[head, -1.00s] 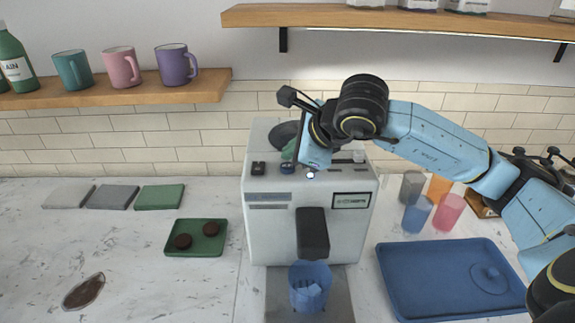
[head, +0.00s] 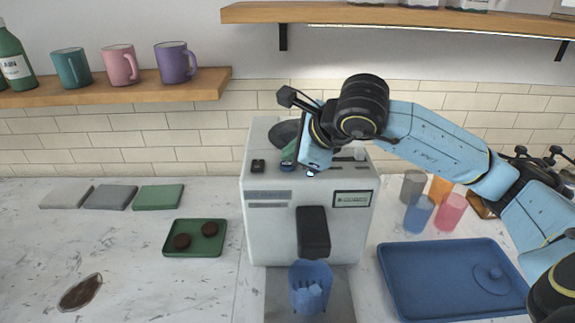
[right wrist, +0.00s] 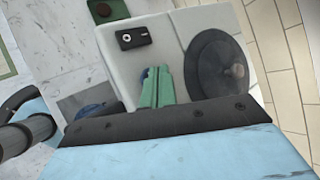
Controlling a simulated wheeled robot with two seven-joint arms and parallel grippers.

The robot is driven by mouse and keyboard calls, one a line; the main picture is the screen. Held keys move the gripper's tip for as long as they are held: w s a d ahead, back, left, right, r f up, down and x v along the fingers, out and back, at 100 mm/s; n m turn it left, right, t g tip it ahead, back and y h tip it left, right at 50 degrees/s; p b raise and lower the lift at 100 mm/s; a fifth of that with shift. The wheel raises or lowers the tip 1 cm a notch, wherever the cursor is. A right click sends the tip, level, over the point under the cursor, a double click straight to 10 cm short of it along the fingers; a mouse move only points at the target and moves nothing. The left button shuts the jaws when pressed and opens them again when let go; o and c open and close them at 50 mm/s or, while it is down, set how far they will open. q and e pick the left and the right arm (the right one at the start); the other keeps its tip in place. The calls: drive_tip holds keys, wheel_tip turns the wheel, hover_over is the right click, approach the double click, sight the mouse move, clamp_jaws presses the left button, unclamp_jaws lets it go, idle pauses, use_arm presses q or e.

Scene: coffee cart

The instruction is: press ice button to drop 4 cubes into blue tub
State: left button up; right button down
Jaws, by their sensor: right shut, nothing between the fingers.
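The white ice machine (head: 257,220) stands in the middle of the counter, with small buttons along its top front edge. The blue tub (head: 298,300) stands upright under the black spout (head: 312,232); pale blue cube-like pieces (head: 314,292) show inside, too merged to count. My right gripper (head: 288,160) points down at the machine top, its green fingers shut and empty. The tips are at or just above a dark blue round button (head: 286,168); contact is unclear. In the right wrist view the shut fingers (right wrist: 157,88) hide what lies beneath them. My left gripper is out of view.
A black switch (head: 258,167) sits left of the fingers, and a dark round lid (right wrist: 219,65) is behind them. A blue tray (head: 400,295) and several coloured cups (head: 418,213) stand right of the machine. A green tray (head: 197,251) with cookies lies left.

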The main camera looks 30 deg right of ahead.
drive_tip(key=shift+f+b, duration=0.55)
drive_tip(key=shift+b, duration=0.1)
idle(0.8)
drive_tip(key=shift+r, duration=0.15)
drive_tip(key=shift+r+p, duration=0.45)
drive_tip(key=shift+r, duration=0.35)
drive_tip(key=shift+r+p, duration=1.5)
drive_tip(key=shift+r, duration=1.1)
drive_tip(key=shift+f, duration=0.1)
idle(0.4)
